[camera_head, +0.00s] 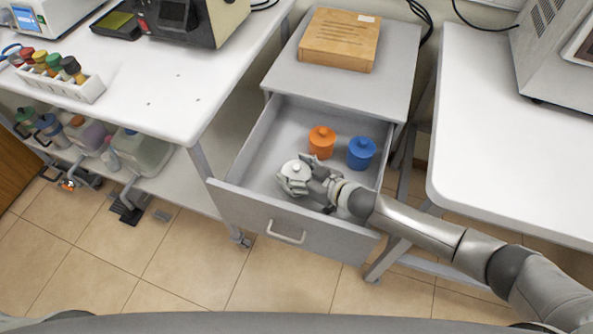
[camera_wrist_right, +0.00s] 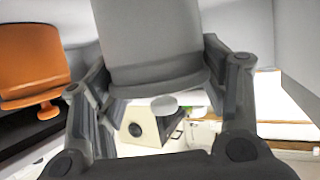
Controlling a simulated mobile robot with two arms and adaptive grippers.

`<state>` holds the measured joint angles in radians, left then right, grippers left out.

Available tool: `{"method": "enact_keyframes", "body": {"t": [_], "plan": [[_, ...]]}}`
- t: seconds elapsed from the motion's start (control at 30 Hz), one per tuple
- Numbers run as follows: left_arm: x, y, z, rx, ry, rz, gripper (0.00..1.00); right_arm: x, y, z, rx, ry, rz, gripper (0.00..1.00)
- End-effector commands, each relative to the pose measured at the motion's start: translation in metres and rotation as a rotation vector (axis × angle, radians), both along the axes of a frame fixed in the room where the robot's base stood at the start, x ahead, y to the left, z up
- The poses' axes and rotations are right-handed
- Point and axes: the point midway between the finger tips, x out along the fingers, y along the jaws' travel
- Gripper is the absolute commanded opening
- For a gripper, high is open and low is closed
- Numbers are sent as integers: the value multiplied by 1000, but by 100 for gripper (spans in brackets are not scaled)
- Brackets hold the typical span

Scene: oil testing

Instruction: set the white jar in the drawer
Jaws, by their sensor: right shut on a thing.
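The white jar (camera_head: 296,169), with a knobbed lid, is over the front left part of the open drawer (camera_head: 245,199). My right gripper (camera_head: 297,184) reaches in from the right and is shut around the jar. I cannot tell whether the jar touches the drawer floor. In the right wrist view the picture is upside down, and the jar (camera_wrist_right: 150,45) looks grey between the two fingers (camera_wrist_right: 160,82). My left gripper is not in view.
An orange jar (camera_head: 322,141) and a blue jar (camera_head: 361,153) stand farther back in the drawer. A wooden box (camera_head: 340,40) lies on the cabinet (camera_head: 395,75). White tables stand left (camera_head: 160,90) and right (camera_head: 500,150). The drawer's left side is free.

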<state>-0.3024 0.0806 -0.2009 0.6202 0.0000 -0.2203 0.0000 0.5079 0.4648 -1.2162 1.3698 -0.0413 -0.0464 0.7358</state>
Motion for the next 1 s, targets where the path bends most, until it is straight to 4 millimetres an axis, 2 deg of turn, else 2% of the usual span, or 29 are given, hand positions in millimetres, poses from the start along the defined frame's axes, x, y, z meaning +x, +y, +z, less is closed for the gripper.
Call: {"method": "enact_keyframes", "body": {"t": [0.33, 0.37, 0.5, 0.9, 1.0], "plan": [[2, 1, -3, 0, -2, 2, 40, 0, 0, -4, 1, -1, 0, 30], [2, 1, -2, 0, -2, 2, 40, 0, 0, -3, 0, 0, -1, 71], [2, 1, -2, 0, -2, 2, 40, 0, 0, -3, 0, 0, -1, 88], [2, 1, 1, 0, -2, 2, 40, 0, 0, 2, 1, -1, 0, 88], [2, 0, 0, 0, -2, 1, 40, -4, -6, 3, -1, 0, -1, 88]]}}
